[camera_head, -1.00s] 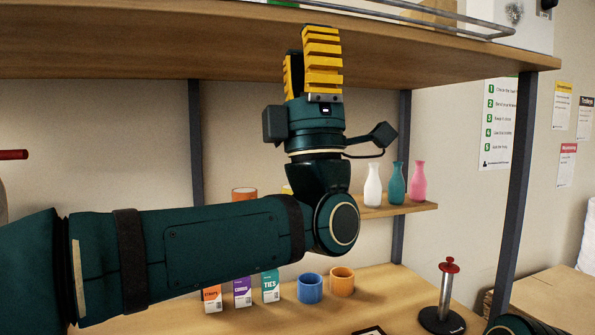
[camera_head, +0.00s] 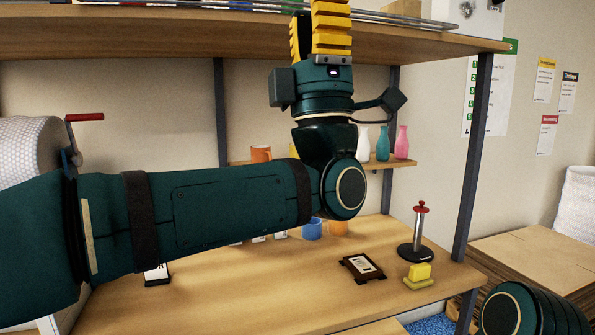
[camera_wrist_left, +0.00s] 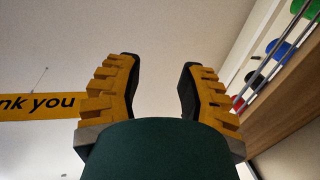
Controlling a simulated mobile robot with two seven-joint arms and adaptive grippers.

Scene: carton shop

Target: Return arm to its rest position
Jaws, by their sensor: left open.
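My left gripper (camera_head: 322,30) points straight up at the top of the head view, in front of the upper shelf's edge. Its yellow fingers are cut off by the top of the picture. In the left wrist view my left gripper (camera_wrist_left: 158,85) is open, with nothing between its fingers. My left arm comes in from the left and lies across the middle, hiding part of the shelving and bench. A rounded dark green part of mine shows at the lower right. My right gripper is not in view.
The upper shelf (camera_head: 120,42) runs close behind my left gripper. White, teal and pink bottles (camera_head: 402,142) stand on a lower shelf. The bench (camera_head: 290,275) holds a stand with a red knob (camera_head: 417,235), a dark framed card (camera_head: 362,267) and a yellow block (camera_head: 419,273).

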